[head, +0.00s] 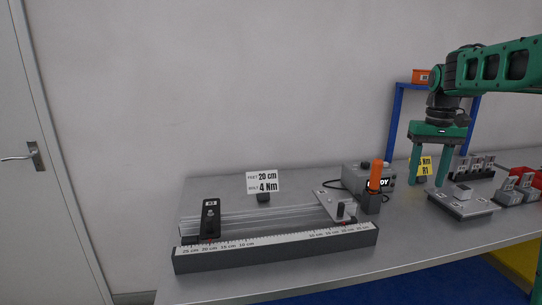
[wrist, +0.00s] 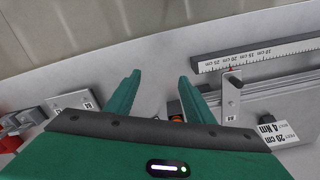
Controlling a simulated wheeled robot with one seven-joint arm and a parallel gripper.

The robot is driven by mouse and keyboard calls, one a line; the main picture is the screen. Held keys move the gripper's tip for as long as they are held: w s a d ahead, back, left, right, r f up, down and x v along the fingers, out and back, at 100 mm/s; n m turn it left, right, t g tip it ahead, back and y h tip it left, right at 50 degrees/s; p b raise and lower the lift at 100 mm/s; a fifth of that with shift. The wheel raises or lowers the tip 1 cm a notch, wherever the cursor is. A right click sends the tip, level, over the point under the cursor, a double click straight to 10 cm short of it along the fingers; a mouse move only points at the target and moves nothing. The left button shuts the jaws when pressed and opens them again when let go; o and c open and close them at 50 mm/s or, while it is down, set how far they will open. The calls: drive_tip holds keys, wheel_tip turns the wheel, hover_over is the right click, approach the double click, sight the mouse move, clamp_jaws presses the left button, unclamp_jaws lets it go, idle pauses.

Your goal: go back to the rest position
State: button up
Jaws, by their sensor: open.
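My gripper (head: 429,165) is green, with two fingers pointing down above the right half of the bench. It is open, and nothing shows between its fingers. In the wrist view my gripper (wrist: 160,90) has its two fingers spread apart over the bench. The arm reaches in from the right edge of the head view. No rest position is marked in either view.
The grey bench (head: 330,268) bears a ruler rail (head: 275,248), a sign (head: 263,182), an orange-handled tool (head: 376,176) in a holder, a grey box (head: 360,176) and a plate (head: 462,204). A blue frame (head: 396,125) stands behind my gripper. A door (head: 22,200) is at left.

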drive_tip(key=s+f+m, duration=0.1)
drive_tip(key=s+f, duration=0.3)
drive_tip(key=s, duration=0.8)
drive_tip(key=s+a+f+m, duration=0.1)
drive_tip(key=s+f, duration=0.3)
drive_tip(key=s, duration=0.8)
drive_tip(key=s+f+m, duration=0.2)
drive_tip(key=s+f, duration=0.3)
drive_tip(key=s, duration=0.7)
drive_tip(key=shift+s+a, duration=0.25)
drive_tip(key=shift+s, duration=0.05)
drive_tip(key=shift+w+f, duration=0.25)
drive_tip(key=shift+w, duration=0.4)
